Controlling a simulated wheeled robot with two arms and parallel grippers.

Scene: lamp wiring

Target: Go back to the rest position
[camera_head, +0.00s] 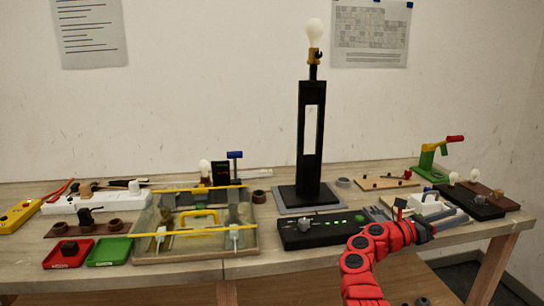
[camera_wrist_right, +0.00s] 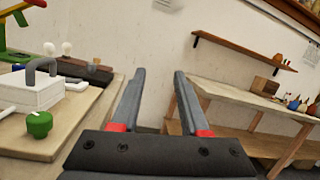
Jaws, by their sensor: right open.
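My right arm is red and comes in from the bottom right in the head view. Its gripper (camera_head: 452,217) is over the right part of the workbench, with its fingers pointing right. In the right wrist view the two grey fingers (camera_wrist_right: 157,85) are apart with nothing between them. A tall black lamp (camera_head: 311,140) with a bulb on top stands upright on its base at the middle of the workbench (camera_head: 190,270). A black box with green lights (camera_head: 322,230) lies in front of the lamp. My left gripper is not in view.
A white block with a grey handle (camera_wrist_right: 35,90) and a green knob (camera_wrist_right: 39,124) are left of the fingers in the right wrist view. A clear-lidded box with yellow bars (camera_head: 148,252), red tray (camera_head: 62,262) and green tray (camera_head: 109,252) crowd the left. Another table (camera_wrist_right: 230,94) stands farther off.

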